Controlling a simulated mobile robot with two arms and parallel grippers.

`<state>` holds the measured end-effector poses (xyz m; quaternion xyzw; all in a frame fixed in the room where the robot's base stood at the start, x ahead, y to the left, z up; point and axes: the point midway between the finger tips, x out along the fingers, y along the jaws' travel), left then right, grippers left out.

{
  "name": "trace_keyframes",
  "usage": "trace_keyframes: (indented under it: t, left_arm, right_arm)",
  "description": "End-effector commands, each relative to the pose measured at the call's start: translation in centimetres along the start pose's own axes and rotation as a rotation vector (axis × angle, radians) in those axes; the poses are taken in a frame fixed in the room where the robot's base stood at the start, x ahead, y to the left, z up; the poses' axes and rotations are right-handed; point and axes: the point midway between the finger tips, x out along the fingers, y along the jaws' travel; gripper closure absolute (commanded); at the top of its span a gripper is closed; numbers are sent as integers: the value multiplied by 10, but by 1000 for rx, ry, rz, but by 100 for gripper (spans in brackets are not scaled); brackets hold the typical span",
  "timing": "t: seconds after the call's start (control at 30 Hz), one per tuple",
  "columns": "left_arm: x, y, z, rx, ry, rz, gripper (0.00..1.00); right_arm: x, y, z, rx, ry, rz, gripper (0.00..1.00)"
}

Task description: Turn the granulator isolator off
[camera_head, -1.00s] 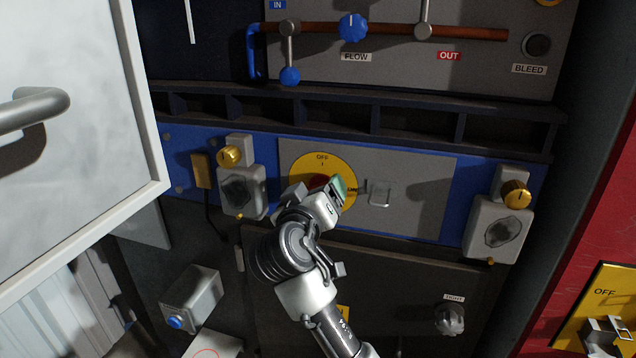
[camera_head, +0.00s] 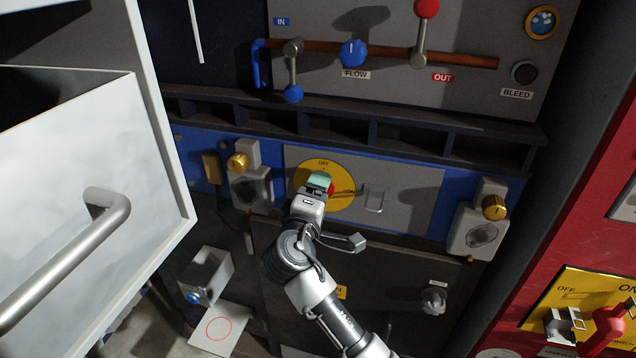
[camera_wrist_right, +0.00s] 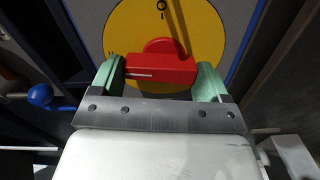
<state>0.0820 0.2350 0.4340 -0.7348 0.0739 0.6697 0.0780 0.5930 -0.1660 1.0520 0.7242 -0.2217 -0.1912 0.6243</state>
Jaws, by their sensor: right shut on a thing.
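A round yellow dial plate (camera_head: 345,202) on the grey panel has OFF printed at its top and ON at its right. Its red knob (camera_head: 331,188) is mostly hidden behind my right gripper (camera_head: 321,185). In the right wrist view, the red knob (camera_wrist_right: 165,68) sits between the two green finger pads of my right gripper (camera_wrist_right: 160,78), which is shut on it. The knob's white line points to picture left there, crosswise to the printed mark at the top of the plate (camera_wrist_right: 128,28). My left gripper is out of view.
A white drawer (camera_head: 95,160) with a bar handle juts out at left. Two gold-knobbed boxes flank the panel, left (camera_head: 251,188) and right (camera_head: 478,232). A yellow OFF/ON plate (camera_head: 565,297) with a red lever (camera_head: 606,325) is on the red cabinet at right.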

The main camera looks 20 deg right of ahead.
Motion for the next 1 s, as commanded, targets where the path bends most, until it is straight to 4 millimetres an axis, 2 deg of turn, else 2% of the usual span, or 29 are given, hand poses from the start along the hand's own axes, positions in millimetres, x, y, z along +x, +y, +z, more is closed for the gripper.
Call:
trace_keyframes:
  t: [0.03, 0.3, 0.87, 0.9, 1.0]
  left_arm:
    - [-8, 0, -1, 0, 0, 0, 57]
    - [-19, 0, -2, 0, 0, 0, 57]
    - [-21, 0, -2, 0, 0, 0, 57]
    - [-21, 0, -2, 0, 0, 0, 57]
    - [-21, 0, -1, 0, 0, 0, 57]
  right_arm:
    - [0, 2, -1, -30, 1, -3, 47]
    - [0, 0, 0, -135, 0, -3, 47]
    - [0, -2, 0, -168, 0, -3, 47]
    - [0, -2, 0, -168, 0, -3, 22]
    - [0, -2, 0, -167, 0, -2, 7]
